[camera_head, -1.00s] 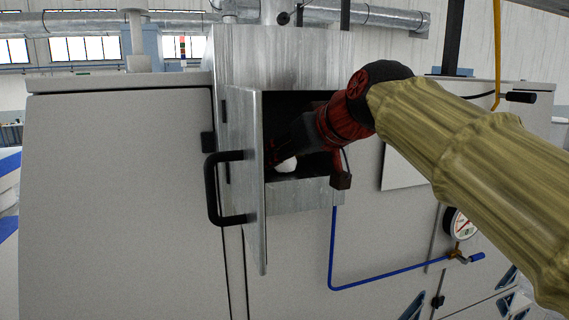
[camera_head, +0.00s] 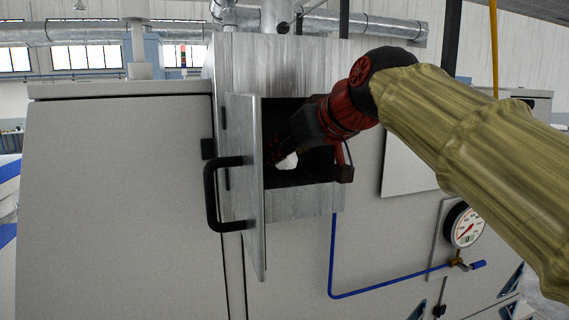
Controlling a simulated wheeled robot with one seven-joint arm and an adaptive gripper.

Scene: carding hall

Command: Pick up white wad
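The box's hinged door (camera_head: 245,185) stands open on the left, with a black handle (camera_head: 212,195). The opening's walls are close around my gripper. A pressure gauge (camera_head: 465,228) and a blue pipe (camera_head: 385,282) are on the grey cabinet at the lower right.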

